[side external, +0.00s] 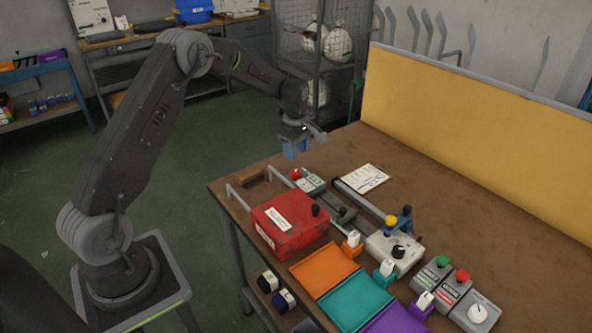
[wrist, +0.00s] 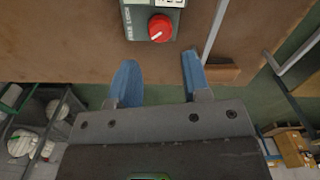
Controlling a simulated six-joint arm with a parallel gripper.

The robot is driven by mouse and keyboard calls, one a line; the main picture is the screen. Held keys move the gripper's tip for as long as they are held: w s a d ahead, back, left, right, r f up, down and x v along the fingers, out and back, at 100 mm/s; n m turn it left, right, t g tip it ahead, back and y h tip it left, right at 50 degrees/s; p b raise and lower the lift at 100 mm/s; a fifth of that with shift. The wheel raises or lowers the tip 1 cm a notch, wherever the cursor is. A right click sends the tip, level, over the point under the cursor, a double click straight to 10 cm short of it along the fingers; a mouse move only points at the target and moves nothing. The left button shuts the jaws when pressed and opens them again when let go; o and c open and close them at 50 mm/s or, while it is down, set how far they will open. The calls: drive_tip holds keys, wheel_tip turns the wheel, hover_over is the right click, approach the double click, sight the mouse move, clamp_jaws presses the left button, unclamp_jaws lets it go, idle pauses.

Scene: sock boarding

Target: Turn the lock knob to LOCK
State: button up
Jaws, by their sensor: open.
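The red knob (side external: 296,173) sits on the near end of a small grey-green control box (side external: 312,184) at the table's far-left side. In the wrist view the red knob (wrist: 160,28) is at the top centre, with a white pointer line slanting toward its lower left. The box's face (wrist: 133,18) carries small white lettering that I cannot read surely. My gripper (side external: 295,152) has blue fingers and hangs above the table edge, apart from the knob. In the wrist view my gripper (wrist: 157,68) is open and empty, with the knob ahead of its fingertips.
A red box (side external: 290,232) with a black knob stands close by. Grey rails (wrist: 215,30) and a wooden block (wrist: 221,73) are near the edge. Coloured trays (side external: 324,268), a white-grey unit (side external: 394,252) and button boxes (side external: 453,283) occupy the right. A yellow panel (side external: 470,140) backs the table.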

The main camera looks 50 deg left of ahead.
sight(296, 172)
wheel_tip(296, 172, down, 8)
drive_tip(key=shift+r, duration=0.15)
idle(0.3)
